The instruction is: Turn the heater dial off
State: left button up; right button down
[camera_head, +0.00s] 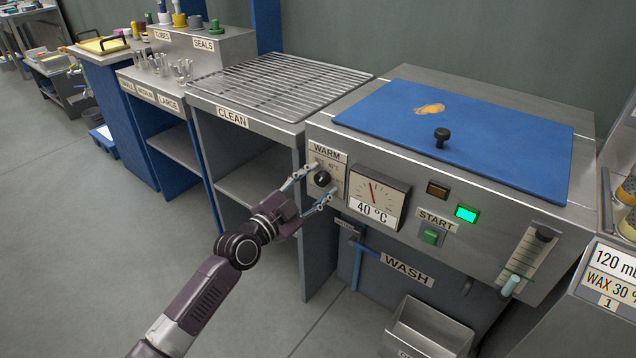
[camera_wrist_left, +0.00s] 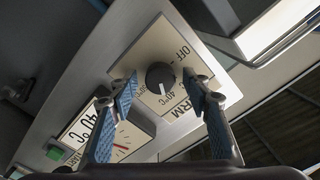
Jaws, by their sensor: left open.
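The heater dial (camera_head: 322,178) is a round black knob on a light plate labelled WARM (camera_head: 326,155) on the front of the steel cabinet. In the left wrist view the dial (camera_wrist_left: 160,76) has a white mark that points towards the 40°C label, away from the OFF label (camera_wrist_left: 183,52). My left gripper (camera_head: 325,181) is open at the panel, with one finger on each side of the dial. In the left wrist view a gap shows between the dial and each finger of the gripper (camera_wrist_left: 160,88). My right gripper is not in view.
A gauge (camera_head: 378,198) reading 40 °C is right of the dial. Further right are a dark amber lamp (camera_head: 437,189), a lit green lamp (camera_head: 466,214) and a green START button (camera_head: 430,237). A blue lid (camera_head: 470,135) covers the cabinet top. A wire rack (camera_head: 275,82) stands left.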

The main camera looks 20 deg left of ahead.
pick_arm(q)
jog(key=shift+c, duration=0.3)
jog(key=c, duration=1.1)
